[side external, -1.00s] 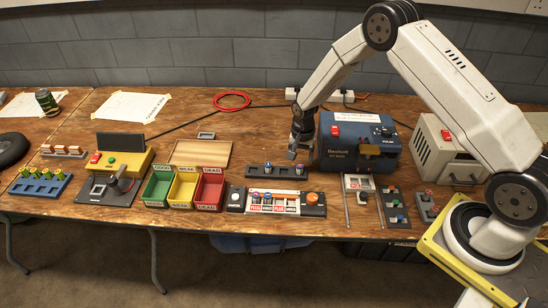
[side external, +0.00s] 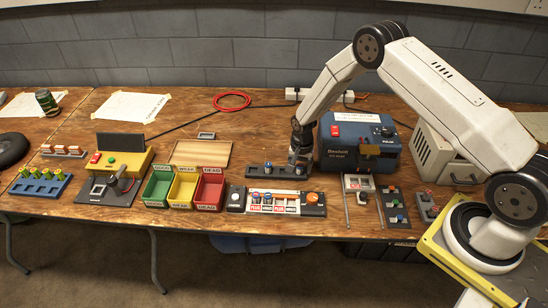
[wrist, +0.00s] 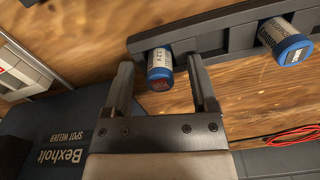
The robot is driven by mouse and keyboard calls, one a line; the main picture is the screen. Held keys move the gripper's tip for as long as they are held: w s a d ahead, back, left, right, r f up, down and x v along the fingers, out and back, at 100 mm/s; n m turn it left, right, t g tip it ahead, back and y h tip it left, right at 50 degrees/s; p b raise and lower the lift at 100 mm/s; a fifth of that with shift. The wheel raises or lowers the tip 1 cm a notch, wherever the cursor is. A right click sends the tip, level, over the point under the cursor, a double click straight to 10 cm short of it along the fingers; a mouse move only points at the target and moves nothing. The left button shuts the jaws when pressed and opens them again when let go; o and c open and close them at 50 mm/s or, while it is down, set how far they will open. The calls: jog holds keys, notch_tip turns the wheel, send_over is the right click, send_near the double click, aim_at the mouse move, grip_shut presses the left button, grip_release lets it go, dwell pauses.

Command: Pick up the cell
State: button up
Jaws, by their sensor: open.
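A cell (wrist: 160,69), a small cylinder with a blue end and a white printed label, sits at the dark rack (wrist: 218,38) in the wrist view. My gripper (wrist: 161,66) is open, with one finger on each side of this cell; I see a gap beside the fingers. A second cell (wrist: 287,40) stands in the same rack to the right. In the side external view my gripper (side external: 297,163) is low at the right end of the rack (side external: 258,172). One blue-topped cell (side external: 268,168) shows there; the cell between my fingers is mostly hidden.
A blue spot welder (side external: 360,150) stands close to the right of my gripper. Green, yellow and red bins (side external: 209,190) stand to the left. A red cable coil (side external: 231,99) lies behind.

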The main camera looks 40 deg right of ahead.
grip_shut()
jog(key=shift+r, duration=0.2)
jog(key=shift+r, duration=0.85)
jog(key=s+a+r, duration=0.1)
jog(key=s+r, duration=1)
jog(key=s, duration=0.3)
jog(key=shift+a, duration=0.2)
jog(key=shift+w, duration=0.1)
